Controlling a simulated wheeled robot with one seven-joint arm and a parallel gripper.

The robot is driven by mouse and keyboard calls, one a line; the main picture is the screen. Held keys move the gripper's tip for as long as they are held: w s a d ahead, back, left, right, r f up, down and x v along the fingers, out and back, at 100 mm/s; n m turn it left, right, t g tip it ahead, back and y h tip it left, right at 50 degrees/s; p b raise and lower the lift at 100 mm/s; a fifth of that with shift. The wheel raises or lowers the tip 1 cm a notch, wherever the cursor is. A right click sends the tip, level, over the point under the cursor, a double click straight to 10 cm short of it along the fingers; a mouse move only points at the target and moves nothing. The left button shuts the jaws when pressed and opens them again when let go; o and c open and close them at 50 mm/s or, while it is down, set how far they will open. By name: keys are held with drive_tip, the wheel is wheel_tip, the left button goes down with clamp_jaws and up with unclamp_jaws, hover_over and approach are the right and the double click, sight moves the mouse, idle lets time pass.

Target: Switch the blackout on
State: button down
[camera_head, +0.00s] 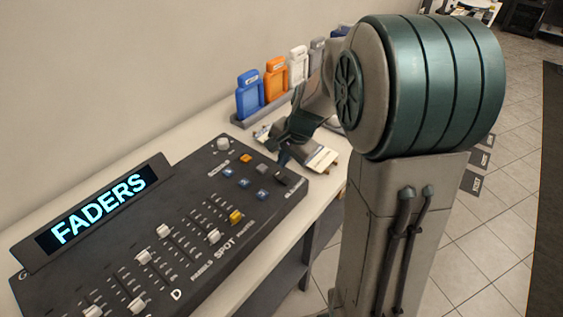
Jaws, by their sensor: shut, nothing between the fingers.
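The dark lighting console (195,215) lies on the pale counter, with a lit screen (100,208) reading "FADERS". A small dark control, likely the blackout switch (281,178), sits near the console's right corner beside a small label too blurred to read surely. Its position, on or off, is too small to tell. My gripper (284,160) is just above and behind that corner, pointing down, with its fingers shut and empty. I cannot tell whether the tips touch the console.
White fader caps (145,257), one yellow cap (236,216), and blue and orange buttons (246,158) cover the console. Behind my gripper stand blue, orange and white upright holders (275,80) in a rack. Papers (322,160) lie on the counter (185,128) by its right edge.

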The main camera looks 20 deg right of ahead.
drive_tip(key=shift+x, duration=1)
drive_tip(key=shift+a+r+p, duration=0.1)
drive_tip(key=shift+p, duration=0.5)
drive_tip(key=shift+w+p, duration=0.15)
drive_tip(key=shift+p, duration=0.4)
drive_tip(key=shift+w+f+g, duration=0.1)
drive_tip(key=shift+f+g, duration=0.2)
drive_tip(key=shift+f, duration=0.1)
drive_tip(key=shift+h, duration=0.3)
drive_tip(key=shift+s+d+r, duration=0.25)
drive_tip(key=shift+s+d, duration=0.2)
drive_tip(key=shift+s, duration=0.25)
